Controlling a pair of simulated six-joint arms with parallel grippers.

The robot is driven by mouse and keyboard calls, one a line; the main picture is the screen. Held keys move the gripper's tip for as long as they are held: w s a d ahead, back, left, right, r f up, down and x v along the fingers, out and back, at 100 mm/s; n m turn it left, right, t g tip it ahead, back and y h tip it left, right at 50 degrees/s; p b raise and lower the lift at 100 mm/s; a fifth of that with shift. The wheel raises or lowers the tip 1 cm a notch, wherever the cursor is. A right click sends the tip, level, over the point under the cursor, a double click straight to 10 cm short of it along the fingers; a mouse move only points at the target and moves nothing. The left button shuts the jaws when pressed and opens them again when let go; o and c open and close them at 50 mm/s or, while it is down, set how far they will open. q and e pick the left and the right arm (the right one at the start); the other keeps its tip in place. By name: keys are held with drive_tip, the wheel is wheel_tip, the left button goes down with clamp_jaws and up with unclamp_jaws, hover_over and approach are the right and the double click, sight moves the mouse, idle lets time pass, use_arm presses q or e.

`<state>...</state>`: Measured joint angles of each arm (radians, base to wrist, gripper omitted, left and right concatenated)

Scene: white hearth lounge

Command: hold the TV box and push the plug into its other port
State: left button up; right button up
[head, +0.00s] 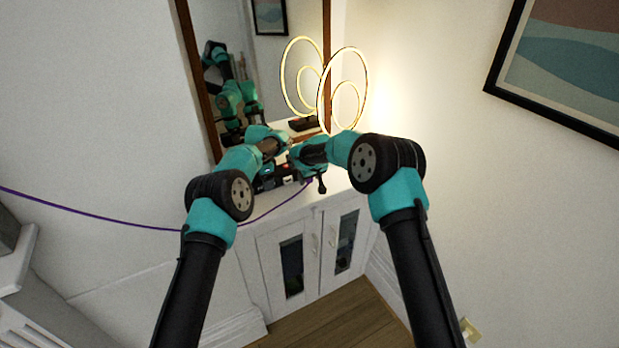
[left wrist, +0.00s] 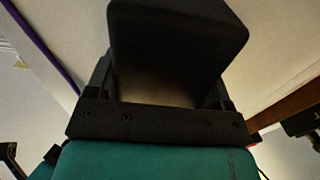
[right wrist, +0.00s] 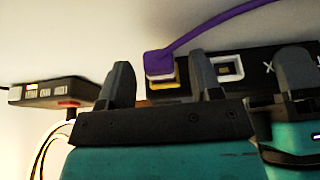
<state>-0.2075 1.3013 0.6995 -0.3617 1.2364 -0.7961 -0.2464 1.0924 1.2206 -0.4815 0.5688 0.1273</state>
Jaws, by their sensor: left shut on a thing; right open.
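My left gripper (head: 272,147) is shut on the black TV box (left wrist: 180,40), which fills the space between its fingers in the left wrist view. In the right wrist view the box (right wrist: 262,66) shows its port face, with an empty white-framed port (right wrist: 229,68). The purple plug (right wrist: 157,64), on its purple cable, is at a yellow-edged port left of the empty one; I cannot tell how deep it sits. My right gripper (right wrist: 160,80) is open, with its fingers either side of the plug and apart from it. One finger stands close to the empty port. In the head view, the arms mostly hide the box.
A dark device (right wrist: 52,92) with small lights and white cables lies left in the right wrist view. A lit ring lamp (head: 343,90) stands behind the grippers on the white cabinet (head: 285,217), before a mirror (head: 262,70). The purple cable (head: 100,215) runs off left.

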drive_tip(key=shift+r, duration=0.15)
idle(0.4)
drive_tip(key=v, duration=0.6)
drive_tip(key=shift+r, duration=0.35)
idle(0.9)
drive_tip(key=shift+s+d, duration=0.1)
drive_tip(key=shift+s, duration=0.05)
use_arm(q)
drive_tip(key=o, duration=1.2)
drive_tip(key=shift+r, duration=0.1)
wheel_tip(320, 180, up, 12)
drive_tip(key=shift+f, duration=0.1)
